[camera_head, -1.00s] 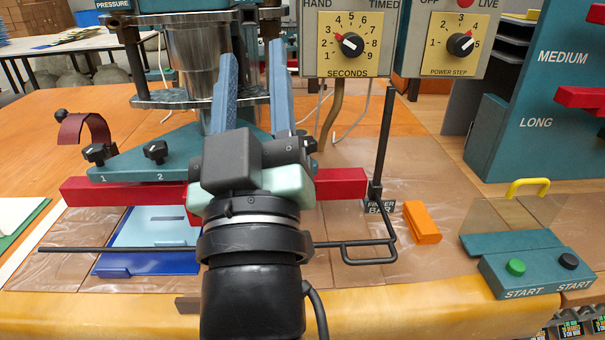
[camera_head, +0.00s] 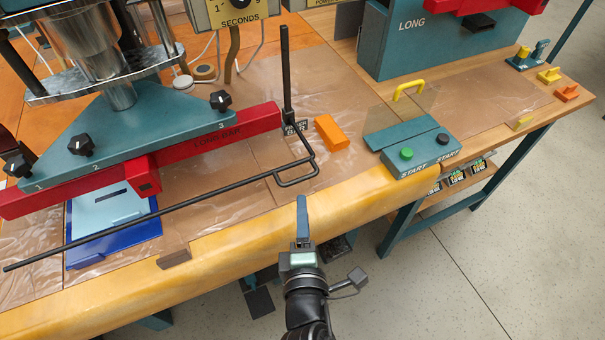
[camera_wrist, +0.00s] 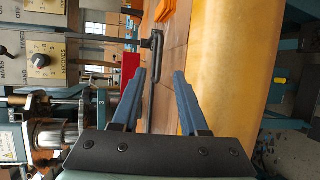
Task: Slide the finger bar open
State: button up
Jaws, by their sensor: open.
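The finger bar (camera_head: 190,205) is a thin black rod running across the front of the press, with a bent loop handle (camera_head: 298,172) at its right end. In the wrist view my gripper (camera_wrist: 160,75) is open and empty, with the loop (camera_wrist: 154,45) showing beyond and between the fingertips.
A red long bar (camera_head: 215,143) and teal press plate (camera_head: 130,130) lie behind the rod. A blue tray (camera_head: 85,255) sits under its left part. An orange block (camera_head: 330,132) and the start-button box (camera_head: 420,155) are to the right. The padded yellow edge (camera_head: 225,240) is clear.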

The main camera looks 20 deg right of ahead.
aim_at(301, 178)
jog(key=x, duration=1)
jog(key=shift+p, duration=0.4)
grip_shut()
dwell(0.9)
